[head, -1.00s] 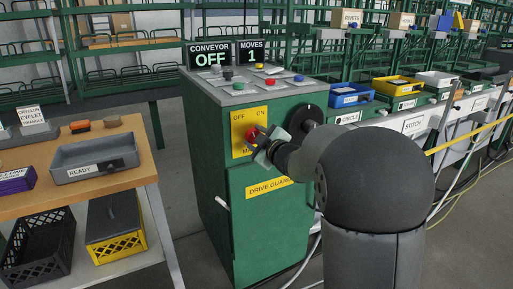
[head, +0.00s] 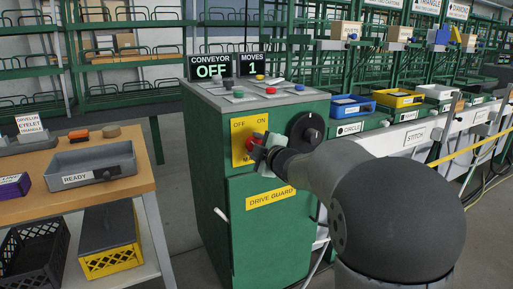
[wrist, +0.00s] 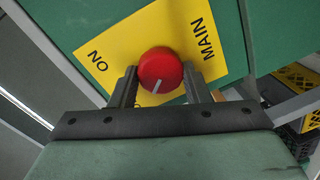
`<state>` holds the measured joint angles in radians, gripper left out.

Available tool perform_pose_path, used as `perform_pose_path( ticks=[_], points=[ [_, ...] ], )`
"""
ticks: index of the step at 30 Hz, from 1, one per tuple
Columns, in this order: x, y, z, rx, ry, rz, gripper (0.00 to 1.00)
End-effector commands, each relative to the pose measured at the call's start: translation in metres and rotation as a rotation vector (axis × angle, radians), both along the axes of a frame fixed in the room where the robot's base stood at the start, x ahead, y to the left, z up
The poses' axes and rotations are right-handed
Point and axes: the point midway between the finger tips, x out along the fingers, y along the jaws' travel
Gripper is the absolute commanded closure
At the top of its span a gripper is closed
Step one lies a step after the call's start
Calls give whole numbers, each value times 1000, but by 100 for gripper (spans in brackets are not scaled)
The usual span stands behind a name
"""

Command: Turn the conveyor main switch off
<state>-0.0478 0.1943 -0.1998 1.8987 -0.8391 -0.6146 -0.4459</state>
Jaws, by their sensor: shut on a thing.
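The conveyor main switch is a red round knob (wrist: 160,68) on a yellow plate (head: 239,148) marked OFF, ON and MAIN, on the front of a green cabinet (head: 268,231). In the head view my gripper (head: 261,150) partly covers the knob. In the wrist view the two fingers of my gripper (wrist: 159,88) stand on either side of the knob and are shut on it. The knob's white mark points away from ON and MAIN, towards the plate's OFF side. The display (head: 211,67) reads CONVEYOR OFF.
A second display (head: 251,64) reads MOVES 1. Several coloured buttons sit on the cabinet top, and a black dial (head: 307,131) is right of the plate. A drive guard door (head: 270,197) is below. A wooden bench with a grey READY tray (head: 96,181) stands at left.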

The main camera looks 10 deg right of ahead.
Motion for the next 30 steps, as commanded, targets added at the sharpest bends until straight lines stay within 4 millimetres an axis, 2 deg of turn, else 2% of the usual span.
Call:
perform_pose_path(
  ticks=[5, 6, 8, 16, 20, 23, 30],
  points=[
    [0, 0, -1, -3, 2, 0, 80],
    [0, 0, -1, -3, 2, 0, 49],
    [0, 0, -1, -2, 2, 0, 36],
    [0, 0, 0, 0, 1, 0, 36],
    [-8, -3, 2, 0, 0, -1, 36],
    [-23, -8, 5, 1, 0, -1, 36],
    [-78, -25, 11, 0, -1, -3, 36]
  ],
)
